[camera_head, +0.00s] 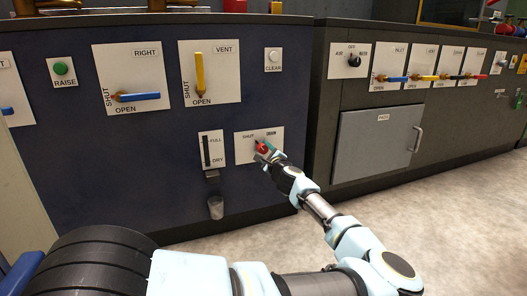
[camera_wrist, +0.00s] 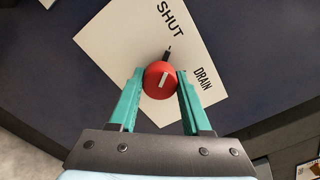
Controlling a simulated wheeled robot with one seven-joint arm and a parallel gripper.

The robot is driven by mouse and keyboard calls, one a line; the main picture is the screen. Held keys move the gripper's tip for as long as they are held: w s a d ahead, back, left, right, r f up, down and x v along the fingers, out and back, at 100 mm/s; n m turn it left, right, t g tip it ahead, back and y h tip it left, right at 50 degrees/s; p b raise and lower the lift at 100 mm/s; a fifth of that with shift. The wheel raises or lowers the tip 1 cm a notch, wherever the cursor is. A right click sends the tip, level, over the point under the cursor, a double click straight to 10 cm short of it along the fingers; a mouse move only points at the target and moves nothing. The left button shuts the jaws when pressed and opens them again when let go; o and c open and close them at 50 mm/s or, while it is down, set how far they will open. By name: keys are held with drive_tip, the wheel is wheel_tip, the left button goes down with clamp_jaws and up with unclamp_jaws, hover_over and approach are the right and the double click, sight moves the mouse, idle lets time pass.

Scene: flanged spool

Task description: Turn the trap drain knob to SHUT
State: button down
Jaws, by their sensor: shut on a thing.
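The red round trap drain knob (camera_head: 262,147) sits on a white plate (camera_head: 277,146) low on the blue cabinet; the plate reads SHUT on the left and DRAIN on the right. In the wrist view the knob (camera_wrist: 157,85) has a slanted white mark. A dark stub (camera_wrist: 167,53) sticks out from its edge toward the end of the SHUT lettering. My gripper (camera_head: 266,152) is at the knob. In the wrist view its two green fingers (camera_wrist: 158,88) are shut on the knob, one on each side.
A FULL/DRY gauge (camera_head: 211,149) and a small grey cup (camera_head: 215,207) are left of the plate. Above are the blue RIGHT handle (camera_head: 138,97) and the yellow VENT handle (camera_head: 200,76). A dark grey cabinet (camera_head: 326,100) stands to the right. The floor in front is clear.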

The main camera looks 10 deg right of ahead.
drive_tip(key=shift+c, duration=1.8)
unclamp_jaws()
drive_tip(key=s+d+p, duration=0.1)
drive_tip(key=s+p, duration=0.2)
drive_tip(key=s, duration=0.7)
drive_tip(key=shift+s+d, duration=0.15)
drive_tip(key=shift+s, duration=0.2)
